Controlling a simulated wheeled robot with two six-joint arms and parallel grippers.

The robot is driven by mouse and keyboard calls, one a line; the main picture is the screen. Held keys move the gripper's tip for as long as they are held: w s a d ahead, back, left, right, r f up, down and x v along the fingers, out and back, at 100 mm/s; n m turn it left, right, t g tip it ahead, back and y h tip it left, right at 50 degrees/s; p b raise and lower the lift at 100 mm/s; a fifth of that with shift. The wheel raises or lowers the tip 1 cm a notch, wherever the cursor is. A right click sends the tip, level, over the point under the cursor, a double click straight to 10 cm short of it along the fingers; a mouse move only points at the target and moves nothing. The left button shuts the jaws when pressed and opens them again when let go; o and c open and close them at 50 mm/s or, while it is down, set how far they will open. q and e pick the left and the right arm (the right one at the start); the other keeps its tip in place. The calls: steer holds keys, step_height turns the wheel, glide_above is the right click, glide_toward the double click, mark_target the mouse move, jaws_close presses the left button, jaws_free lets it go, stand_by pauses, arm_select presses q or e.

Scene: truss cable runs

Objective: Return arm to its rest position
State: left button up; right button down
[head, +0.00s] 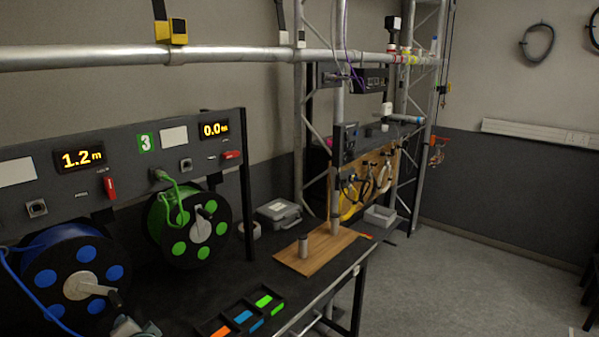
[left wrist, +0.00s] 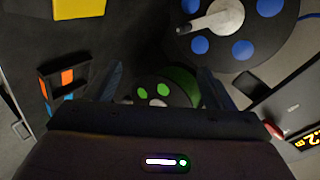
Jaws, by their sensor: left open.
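My left gripper (left wrist: 160,75) shows in the left wrist view with its two dark fingers spread apart and nothing held between them. The green cable reel (left wrist: 180,82) shows beyond and between the fingers, partly hidden by the gripper body. The blue reel (left wrist: 235,22) with its crank is at the upper right of that view. In the head view the blue reel (head: 38,277) and green reel (head: 162,235) stand side by side at the left of the bench. My right gripper is in neither view.
A black panel (head: 128,163) with lit displays stands above the reels. The bench holds a grey case (head: 279,213), a wooden board (head: 322,262) with upright metal cylinders, and a tray (head: 213,327) of coloured pieces. A horizontal truss pipe (head: 90,56) crosses above.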

arm_select(q)
steer(key=s+d+f+n+g+h, duration=0.2)
steer(key=s+d+f, duration=0.15)
steer(key=s, duration=0.75)
steer(key=s+d+f+n+g+h, duration=0.1)
steer(key=s+d+f+g+h, duration=0.3)
steer(key=s, duration=0.6)
steer(key=s+d+f+n+h, duration=0.1)
steer(key=s+d+f+n, duration=0.1)
steer(key=s+f, duration=0.65)
step_height(320, 180, down, 32)
steer(key=s+a+g+b, duration=0.1)
steer(key=s+a+b, duration=0.2)
steer(key=b, duration=0.1)
steer(key=s+a+f+g+b, duration=0.1)
steer(key=s+f+b, duration=0.1)
steer(key=s+f, duration=1.5)
step_height(320, 180, down, 4)
steer(key=shift+s, duration=0.3)
